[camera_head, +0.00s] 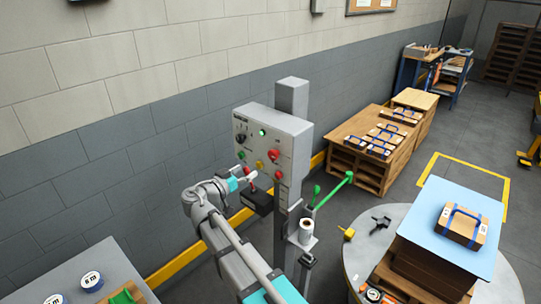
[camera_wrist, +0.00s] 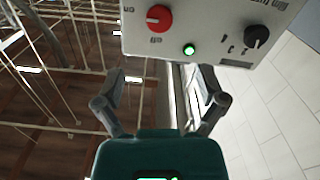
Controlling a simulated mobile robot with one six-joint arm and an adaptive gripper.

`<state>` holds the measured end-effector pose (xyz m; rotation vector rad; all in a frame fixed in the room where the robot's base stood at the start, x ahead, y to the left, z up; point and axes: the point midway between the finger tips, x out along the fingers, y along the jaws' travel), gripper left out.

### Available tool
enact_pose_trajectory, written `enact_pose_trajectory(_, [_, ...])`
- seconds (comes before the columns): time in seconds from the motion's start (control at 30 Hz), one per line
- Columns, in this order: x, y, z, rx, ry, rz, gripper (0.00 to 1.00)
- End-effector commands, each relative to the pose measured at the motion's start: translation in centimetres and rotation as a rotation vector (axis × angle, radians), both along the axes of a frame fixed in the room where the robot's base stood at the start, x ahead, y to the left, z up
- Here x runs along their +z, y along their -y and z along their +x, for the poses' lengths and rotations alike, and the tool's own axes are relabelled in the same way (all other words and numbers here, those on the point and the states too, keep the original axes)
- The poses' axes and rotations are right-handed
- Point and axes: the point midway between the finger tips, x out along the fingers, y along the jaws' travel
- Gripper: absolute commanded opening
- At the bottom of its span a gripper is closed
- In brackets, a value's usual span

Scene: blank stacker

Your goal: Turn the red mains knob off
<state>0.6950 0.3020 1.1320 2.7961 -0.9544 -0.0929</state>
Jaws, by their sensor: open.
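The red mains knob (camera_wrist: 158,18) is on the grey control panel (camera_wrist: 215,15), at the top of the wrist view, where the panel's lettering is upside down. A pale mark on the knob seems to point toward the "on" label; "off" is printed beneath it in the picture. In the head view the red knob (camera_head: 274,155) is on the panel's right side. My gripper (camera_wrist: 162,75) is open and empty, its fingers apart below the knob in the picture and not touching it. In the head view my gripper (camera_head: 243,178) is in front of the panel's lower left.
A lit green lamp (camera_wrist: 189,49) and a black knob (camera_wrist: 256,36) are near the red knob. A yellow button (camera_head: 260,165) is lower on the panel. A grey post (camera_head: 291,98) stands behind the panel. A round table (camera_head: 365,250) stands to the right.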

Motion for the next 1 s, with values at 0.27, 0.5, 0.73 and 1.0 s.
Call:
enact_pose_trajectory(0.27, [0.0, 2.1, 2.7, -0.002, 0.000, 0.000, 0.90])
enact_pose_trajectory(0.5, [0.0, 4.2, 5.4, -0.003, 0.000, 0.000, 0.90])
enact_pose_trajectory(0.73, [0.0, 6.2, 7.9, -0.003, 0.000, 0.000, 0.90])
enact_pose_trajectory(1.0, [0.0, 7.6, 9.8, -0.002, 0.000, 0.000, 0.90])
